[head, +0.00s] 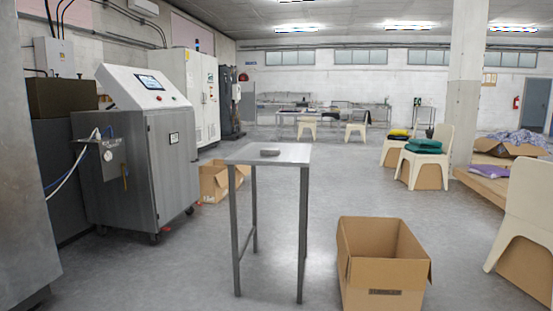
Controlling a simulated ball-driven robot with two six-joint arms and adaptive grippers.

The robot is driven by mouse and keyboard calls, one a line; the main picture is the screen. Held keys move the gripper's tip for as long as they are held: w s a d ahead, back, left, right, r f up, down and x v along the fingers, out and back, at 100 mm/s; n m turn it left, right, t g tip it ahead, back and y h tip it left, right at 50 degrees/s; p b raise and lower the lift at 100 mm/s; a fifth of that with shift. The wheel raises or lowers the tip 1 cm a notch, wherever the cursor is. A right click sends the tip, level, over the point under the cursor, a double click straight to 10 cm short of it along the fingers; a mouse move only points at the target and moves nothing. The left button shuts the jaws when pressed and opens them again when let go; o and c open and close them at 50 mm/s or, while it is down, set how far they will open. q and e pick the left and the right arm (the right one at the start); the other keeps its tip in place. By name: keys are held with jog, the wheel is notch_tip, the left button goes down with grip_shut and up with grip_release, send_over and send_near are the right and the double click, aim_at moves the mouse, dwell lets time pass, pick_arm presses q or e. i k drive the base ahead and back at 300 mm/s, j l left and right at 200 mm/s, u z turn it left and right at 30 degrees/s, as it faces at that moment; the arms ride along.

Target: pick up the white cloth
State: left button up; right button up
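I see nothing that I can clearly make out as a white cloth. A small grey object (270,152) lies on top of a tall metal table (240,156) in the middle of the head view. It is too small to tell what it is. Neither of my grippers is in view.
An open cardboard box (388,273) stands on the floor right of the table. A steel machine (175,160) with a screen stands at left, with another box (214,182) beside it. Chairs, one with folded green cloth (424,144), stand at right. The floor between is clear.

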aim_at(264, 151)
jog(key=i+l, duration=0.15)
jog(key=i, duration=0.25)
jog(key=i+l, duration=0.15)
jog(key=i, duration=0.25)
jog(key=i+u, duration=0.1)
jog(key=u, duration=0.3)
jog(key=i+l+u, duration=0.1)
jog(key=u, duration=0.3)
